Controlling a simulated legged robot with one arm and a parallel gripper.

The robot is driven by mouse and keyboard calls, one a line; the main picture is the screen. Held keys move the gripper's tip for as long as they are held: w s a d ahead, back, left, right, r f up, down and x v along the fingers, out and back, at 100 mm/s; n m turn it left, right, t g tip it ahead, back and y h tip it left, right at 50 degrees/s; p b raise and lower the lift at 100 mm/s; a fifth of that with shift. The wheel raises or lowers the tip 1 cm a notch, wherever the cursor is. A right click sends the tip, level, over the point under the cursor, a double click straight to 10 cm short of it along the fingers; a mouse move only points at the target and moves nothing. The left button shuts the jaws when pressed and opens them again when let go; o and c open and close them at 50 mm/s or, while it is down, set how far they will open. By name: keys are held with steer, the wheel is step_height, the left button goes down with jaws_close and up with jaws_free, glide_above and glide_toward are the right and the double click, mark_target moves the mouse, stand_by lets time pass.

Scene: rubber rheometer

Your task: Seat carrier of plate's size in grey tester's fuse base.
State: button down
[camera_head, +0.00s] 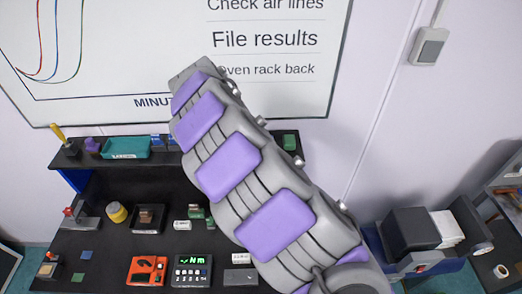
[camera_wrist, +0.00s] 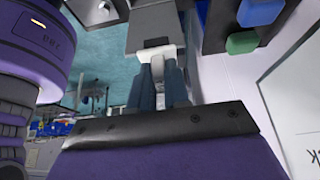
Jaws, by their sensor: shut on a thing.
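My gripper (camera_wrist: 161,76) shows in the wrist view, its two blue-grey fingers shut on a white piece (camera_wrist: 158,53) that looks like a carrier. The piece is at the edge of a grey box-like body (camera_wrist: 140,16); I cannot tell whether they touch. In the head view my arm hides the gripper. I cannot read any size or make out the fuse base.
A teal tray (camera_head: 124,147) stands on the shelf. A dark grey machine (camera_head: 412,229) is at right.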

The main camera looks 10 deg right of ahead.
steer(key=s+a+f+b, duration=0.2)
steer(key=a, duration=0.1)
steer(key=d+f+b, duration=0.2)
steer(key=f, duration=0.1)
steer(key=d+f+b, duration=0.1)
steer(key=b, duration=0.1)
steer(key=shift+w+d+f, duration=0.3)
steer(key=shift+w+d, duration=0.05)
steer(key=shift+w, duration=0.05)
step_height(320, 180, down, 18)
steer(key=b, duration=1.6)
steer(key=shift+s+a+b, duration=0.1)
steer(key=shift+s+b, duration=0.05)
steer(key=shift+b, duration=0.15)
steer(key=shift+a+f, duration=0.2)
steer(key=shift+a, duration=0.3)
steer(key=shift+a+f, duration=0.15)
steer(key=shift+a, duration=0.75)
steer(key=shift+d+b, duration=0.35)
steer(key=shift+d, duration=1.25)
steer(key=shift+a, duration=0.8)
steer(key=shift+s+d+f, duration=0.1)
steer(key=shift+d+f, duration=0.15)
steer(key=shift+f, duration=0.05)
steer(key=shift+d, duration=0.3)
steer(key=shift+r, duration=0.3)
steer(key=shift+a, duration=0.35)
